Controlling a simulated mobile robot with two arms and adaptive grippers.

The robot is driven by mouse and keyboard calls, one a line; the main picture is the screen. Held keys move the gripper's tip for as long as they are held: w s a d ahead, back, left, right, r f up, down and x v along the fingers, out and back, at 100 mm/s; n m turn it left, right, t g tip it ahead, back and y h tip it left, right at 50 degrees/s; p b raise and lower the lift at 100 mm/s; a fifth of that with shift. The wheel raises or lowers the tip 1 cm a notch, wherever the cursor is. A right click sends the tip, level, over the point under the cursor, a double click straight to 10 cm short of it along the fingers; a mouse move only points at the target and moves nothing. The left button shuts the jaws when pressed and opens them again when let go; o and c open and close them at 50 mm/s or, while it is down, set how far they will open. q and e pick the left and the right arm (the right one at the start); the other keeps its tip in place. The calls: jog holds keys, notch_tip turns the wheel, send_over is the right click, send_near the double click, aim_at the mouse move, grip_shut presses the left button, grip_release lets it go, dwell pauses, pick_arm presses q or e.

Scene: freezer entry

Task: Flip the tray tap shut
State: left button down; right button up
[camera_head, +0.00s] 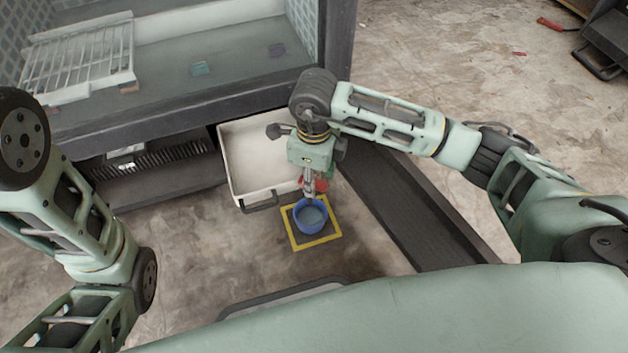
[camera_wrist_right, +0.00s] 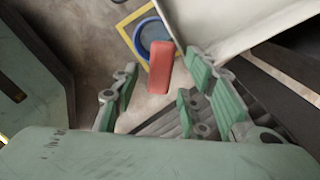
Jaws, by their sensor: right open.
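The white tray (camera_head: 242,170) sticks out below the freezer cabinet. The tap's red lever (camera_head: 321,184) shows at the tray's right front corner, partly hidden under my right gripper (camera_head: 318,172). In the right wrist view, the red lever (camera_wrist_right: 159,68) lies ahead of my open right gripper (camera_wrist_right: 160,85), in line with the gap between its green-padded fingers. I see no finger touching it. A blue bucket (camera_head: 310,215), holding pale liquid, stands just below the tap; it also shows in the wrist view (camera_wrist_right: 153,31). My left gripper is out of view.
The bucket stands on a yellow-edged mat (camera_head: 293,240). The freezer cabinet (camera_head: 200,92) with a wire rack (camera_head: 85,60) fills the upper left. A dark ramp-like strip (camera_head: 420,215) runs right of the tray. Bare floor lies left of the mat.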

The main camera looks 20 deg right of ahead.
jog(key=shift+f, duration=0.2)
grip_shut()
dwell(0.3)
jog(key=shift+n, duration=0.3)
jog(key=n, duration=0.3)
jog(key=shift+w+d+p, duration=0.15)
jog(key=shift+w+p, duration=0.15)
jog(key=shift+p, duration=0.1)
jog(key=shift+w+n, duration=0.2)
jog(key=shift+n, duration=1.7)
